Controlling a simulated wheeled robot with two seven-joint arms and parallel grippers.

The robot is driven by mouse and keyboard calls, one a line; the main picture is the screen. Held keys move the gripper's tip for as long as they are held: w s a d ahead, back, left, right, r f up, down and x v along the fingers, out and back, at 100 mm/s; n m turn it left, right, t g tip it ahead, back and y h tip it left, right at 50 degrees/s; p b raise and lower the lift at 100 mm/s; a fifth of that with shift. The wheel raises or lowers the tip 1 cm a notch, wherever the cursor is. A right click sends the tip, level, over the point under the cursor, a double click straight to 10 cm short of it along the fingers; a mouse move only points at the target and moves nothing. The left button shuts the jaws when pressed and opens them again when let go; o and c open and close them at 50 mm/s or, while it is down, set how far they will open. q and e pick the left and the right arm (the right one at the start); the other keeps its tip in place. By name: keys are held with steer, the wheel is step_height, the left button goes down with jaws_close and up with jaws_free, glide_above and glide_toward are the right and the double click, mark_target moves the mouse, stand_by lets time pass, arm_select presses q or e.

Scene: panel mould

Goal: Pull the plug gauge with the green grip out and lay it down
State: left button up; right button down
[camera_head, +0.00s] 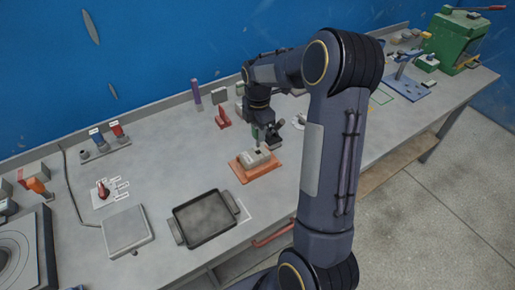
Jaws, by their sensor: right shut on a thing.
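My right gripper (267,128) is over the bench, just behind a grey block (255,157) that sits on an orange base (262,173). It is shut on a small green piece (255,132), which looks like the green grip of the plug gauge. The gripper and arm hide most of the gauge. I cannot tell whether its lower end is still in the block or clear of it. A dark shallow tray (206,216) lies in front and to the left of the orange base. My left gripper is not in view.
A red stand (223,117) and a purple cylinder (196,93) stand behind the block. A rack with blue and red handles (105,147) and a grey box (127,229) are at left. A green machine (459,40) stands far right. The bench between rack and block is clear.

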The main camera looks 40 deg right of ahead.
steer(key=shift+r+p, duration=0.9)
steer(key=shift+r, duration=1.1)
